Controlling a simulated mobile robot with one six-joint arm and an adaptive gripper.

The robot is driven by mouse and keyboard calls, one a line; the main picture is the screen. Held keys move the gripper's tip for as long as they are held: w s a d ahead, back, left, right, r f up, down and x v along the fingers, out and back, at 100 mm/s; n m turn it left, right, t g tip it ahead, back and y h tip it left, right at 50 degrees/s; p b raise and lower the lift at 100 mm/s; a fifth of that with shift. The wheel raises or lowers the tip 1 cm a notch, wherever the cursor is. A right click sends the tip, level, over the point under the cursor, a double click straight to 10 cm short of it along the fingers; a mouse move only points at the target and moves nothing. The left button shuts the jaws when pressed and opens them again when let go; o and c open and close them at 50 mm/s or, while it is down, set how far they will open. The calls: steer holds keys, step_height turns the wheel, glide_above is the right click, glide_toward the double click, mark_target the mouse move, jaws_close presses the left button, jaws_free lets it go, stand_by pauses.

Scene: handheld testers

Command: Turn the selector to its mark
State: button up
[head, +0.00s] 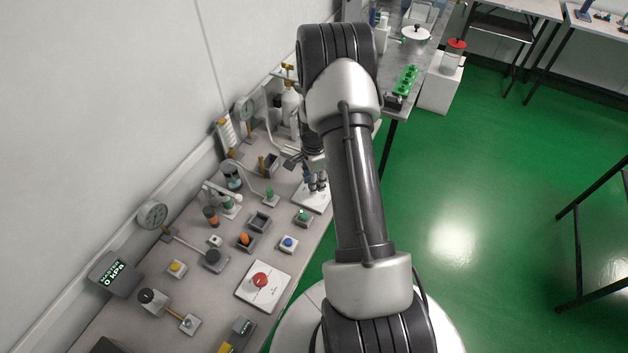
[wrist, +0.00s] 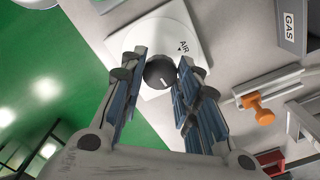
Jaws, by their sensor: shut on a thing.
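The selector is a round black knob (wrist: 160,74) with a short white pointer line, on a white plate (wrist: 203,22). The plate carries the word AIR and a small dark triangle beside it. The pointer line does not point at the triangle; it lies on the side of the knob towards my gripper. My gripper (wrist: 161,80) is shut on the knob, with one blue-padded finger on each side. In the head view my gripper (head: 316,183) is over the white plate (head: 309,199) near the bench's front edge; the knob is hidden there.
Around it on the bench stand a green-button box (head: 303,217), a blue-button box (head: 288,243), a red knob (head: 260,280) on a white plate and several gauges along the wall. A grey GAS box (wrist: 292,25) and an orange-handled part (wrist: 257,108) are close by.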

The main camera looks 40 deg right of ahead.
steer(key=shift+m, duration=0.5)
steer(key=o, duration=1.1)
step_height(320, 180, up, 12)
stand_by(0.6)
